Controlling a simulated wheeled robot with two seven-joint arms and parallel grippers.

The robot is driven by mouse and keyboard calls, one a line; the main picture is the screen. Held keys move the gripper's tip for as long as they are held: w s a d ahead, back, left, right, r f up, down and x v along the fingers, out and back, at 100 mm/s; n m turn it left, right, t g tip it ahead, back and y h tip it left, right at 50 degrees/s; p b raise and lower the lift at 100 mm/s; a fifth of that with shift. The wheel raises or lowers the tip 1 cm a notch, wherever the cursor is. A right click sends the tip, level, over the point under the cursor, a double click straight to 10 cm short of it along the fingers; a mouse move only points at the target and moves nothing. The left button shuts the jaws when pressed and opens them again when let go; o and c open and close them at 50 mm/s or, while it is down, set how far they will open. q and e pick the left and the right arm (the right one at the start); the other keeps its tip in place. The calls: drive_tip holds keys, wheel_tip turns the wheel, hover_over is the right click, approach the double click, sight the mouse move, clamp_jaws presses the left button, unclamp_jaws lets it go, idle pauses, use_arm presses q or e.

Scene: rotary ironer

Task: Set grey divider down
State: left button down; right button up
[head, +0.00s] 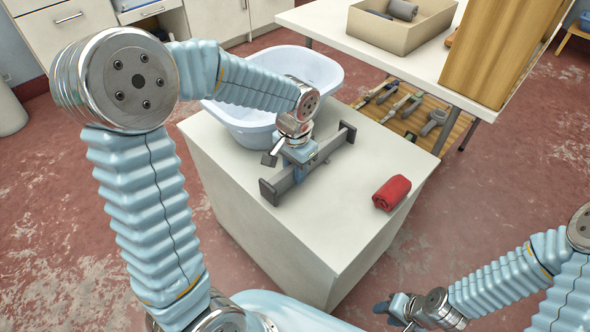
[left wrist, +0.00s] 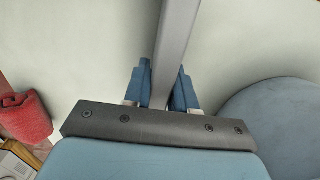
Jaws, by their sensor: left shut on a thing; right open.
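The grey divider (head: 334,147) is a long straight bar with a dark plate at each end. It lies level over the white cabinet top (head: 350,215), running from front left to back right. My left gripper (head: 299,168) points down and is shut on the middle of the bar. In the left wrist view the divider (left wrist: 177,45) runs between the two blue fingers (left wrist: 163,88). I cannot tell whether the divider touches the cabinet top. My right gripper (head: 393,309) is open and empty, low in front of the cabinet at the right.
A pale blue basin (head: 325,72) stands on the cabinet behind the divider. A red rolled cloth (head: 391,193) lies at the right. A white table (head: 337,27) behind carries a beige tray (head: 421,31) and a wooden box (head: 490,50). The cabinet top's front is clear.

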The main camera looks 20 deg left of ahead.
use_arm(q)
drive_tip(key=shift+f, duration=0.1)
drive_tip(key=shift+f, duration=0.1)
drive_tip(key=c, duration=0.9)
unclamp_jaws()
